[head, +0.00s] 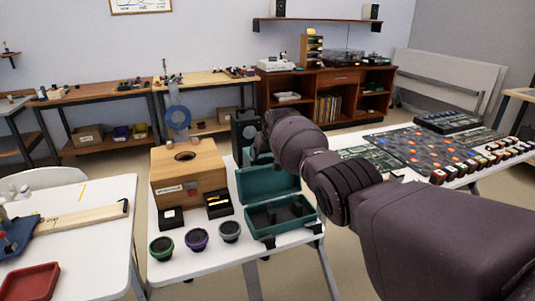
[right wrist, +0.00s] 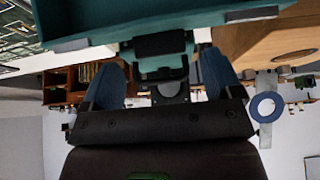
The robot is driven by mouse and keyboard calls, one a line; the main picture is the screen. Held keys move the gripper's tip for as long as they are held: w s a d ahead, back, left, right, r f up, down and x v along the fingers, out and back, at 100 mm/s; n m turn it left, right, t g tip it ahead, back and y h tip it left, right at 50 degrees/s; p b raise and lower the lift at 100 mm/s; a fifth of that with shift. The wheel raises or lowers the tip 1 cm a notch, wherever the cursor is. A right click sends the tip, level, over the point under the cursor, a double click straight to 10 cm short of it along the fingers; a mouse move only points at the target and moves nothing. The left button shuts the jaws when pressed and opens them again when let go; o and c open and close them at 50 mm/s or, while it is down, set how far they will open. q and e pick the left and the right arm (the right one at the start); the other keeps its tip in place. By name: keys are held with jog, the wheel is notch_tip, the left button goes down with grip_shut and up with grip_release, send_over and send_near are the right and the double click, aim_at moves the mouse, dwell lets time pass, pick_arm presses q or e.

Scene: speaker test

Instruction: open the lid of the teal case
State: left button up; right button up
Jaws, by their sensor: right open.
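The teal case (head: 282,215) stands on the white table with its base open toward me, its dark foam inside showing. Its teal lid (head: 268,184) is raised, standing up at the back edge. My right arm reaches in from the right over the case. My right gripper (head: 257,156) is at the lid's upper edge, partly hidden by my arm. In the right wrist view my right gripper (right wrist: 161,72) is open, its blue fingers on either side of a dark fitting by a teal surface. I cannot tell whether they touch it. My left gripper is out of view.
A wooden box (head: 190,178) with a round hole stands left of the case. Small dark boxes and several round lens-like parts, including a green-ringed one (head: 161,248), lie in front. A circuit panel (head: 410,148) lies to the right. Another white table (head: 90,235) is at left.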

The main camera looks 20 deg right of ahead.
jog(key=p+v, duration=0.5)
jog(key=v, duration=0.4)
jog(key=shift+w, duration=0.15)
